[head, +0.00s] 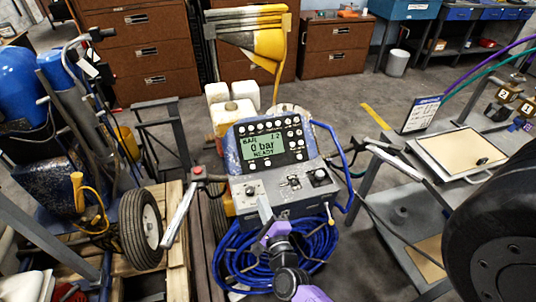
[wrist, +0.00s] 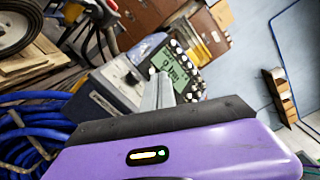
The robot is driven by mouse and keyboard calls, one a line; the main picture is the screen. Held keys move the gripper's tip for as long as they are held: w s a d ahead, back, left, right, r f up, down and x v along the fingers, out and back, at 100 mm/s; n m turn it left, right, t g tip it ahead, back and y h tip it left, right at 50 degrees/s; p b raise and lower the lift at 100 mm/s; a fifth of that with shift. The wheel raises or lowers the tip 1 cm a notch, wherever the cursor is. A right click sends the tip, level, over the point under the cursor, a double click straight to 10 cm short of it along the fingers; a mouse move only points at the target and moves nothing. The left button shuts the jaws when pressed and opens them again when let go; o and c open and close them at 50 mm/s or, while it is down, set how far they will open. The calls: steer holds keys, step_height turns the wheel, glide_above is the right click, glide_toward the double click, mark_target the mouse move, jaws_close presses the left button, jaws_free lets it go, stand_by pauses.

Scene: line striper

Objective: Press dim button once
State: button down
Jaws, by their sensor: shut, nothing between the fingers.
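My gripper (head: 264,207) is shut and empty, in front of the lower box, below the display panel. In the wrist view its fingers (wrist: 157,90) point toward the panel and overlap its lower edge.
A lower box (head: 285,187) with knobs sits under the display. Handlebars (head: 182,208) reach out at the left, and a blue hose coil (head: 235,262) hangs below. A grey cart (head: 455,160) and a large dark wheel (head: 500,235) stand at the right.

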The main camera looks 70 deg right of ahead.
mark_target(268, 163)
steer(key=d+r+m+g+h+p, duration=0.1)
steer(key=d+m+g, duration=0.1)
steer(key=d+m, duration=0.2)
steer(key=w+d+r+m+g+h+p, duration=0.1)
steer(key=d+m+g, duration=0.1)
steer(key=d+m, duration=0.3)
steer(key=d, duration=0.4)
steer(key=shift+w+d+r+h+p, duration=0.25)
steer(key=shift+r+h+p, duration=0.05)
steer(key=shift+r+h, duration=0.1)
steer(key=shift+f, duration=0.1)
steer(key=w+d+f+b, duration=0.2)
steer(key=f+b, duration=0.1)
steer(key=w+d+f+b, duration=0.1)
steer(key=f+b, duration=0.1)
steer(key=shift+w+d, duration=0.1)
steer(key=shift+d, duration=0.15)
steer(key=shift+w+d+f+b, duration=0.45)
steer(key=shift+d+f+b, duration=0.1)
steer(key=shift+b, duration=0.3)
stand_by(0.4)
steer(key=shift+w+d+f+b, duration=0.2)
steer(key=shift+d+f+b, duration=0.05)
steer(key=shift+b, duration=0.25)
